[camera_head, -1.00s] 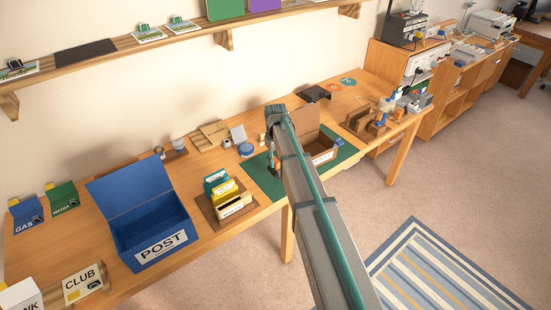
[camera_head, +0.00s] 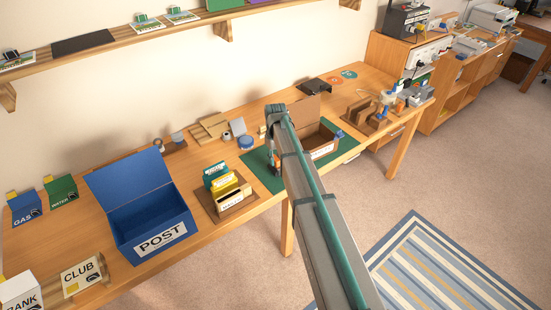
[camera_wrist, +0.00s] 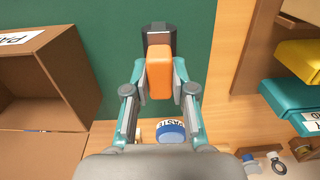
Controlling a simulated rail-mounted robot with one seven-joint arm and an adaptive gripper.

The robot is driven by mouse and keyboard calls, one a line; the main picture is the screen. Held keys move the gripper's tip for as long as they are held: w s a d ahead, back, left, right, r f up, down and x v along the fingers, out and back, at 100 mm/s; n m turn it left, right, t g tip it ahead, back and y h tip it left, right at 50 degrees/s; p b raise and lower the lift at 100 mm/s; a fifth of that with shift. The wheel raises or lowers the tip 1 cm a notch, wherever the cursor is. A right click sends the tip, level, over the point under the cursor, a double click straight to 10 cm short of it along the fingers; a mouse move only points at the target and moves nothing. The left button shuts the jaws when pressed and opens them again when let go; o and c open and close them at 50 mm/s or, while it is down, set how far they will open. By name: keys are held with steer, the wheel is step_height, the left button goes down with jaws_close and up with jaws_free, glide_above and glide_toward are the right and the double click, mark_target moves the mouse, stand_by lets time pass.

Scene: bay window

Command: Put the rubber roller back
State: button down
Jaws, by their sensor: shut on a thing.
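The rubber roller has an orange handle (camera_wrist: 160,75) and a dark end (camera_wrist: 159,33) in the wrist view. My gripper (camera_wrist: 162,72) is shut on the handle, one finger on each side. It is over the green mat (camera_wrist: 110,45); I cannot tell whether the roller touches it. In the head view my gripper (camera_head: 275,162) is at the left of the mat, beside the open cardboard box (camera_head: 322,135). My arm hides part of the mat and box there.
A blue-lidded paste pot (camera_wrist: 171,131) stands close by, behind the mat. A wooden sorter (camera_head: 236,204) with teal and yellow packets stands left of the mat, and the blue POST box (camera_head: 160,238) further left. A tool rack (camera_head: 362,112) stands to the right.

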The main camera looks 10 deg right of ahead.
steer(key=shift+f, duration=0.2)
stand_by(0.6)
steer(key=c, duration=0.9)
jaws_free()
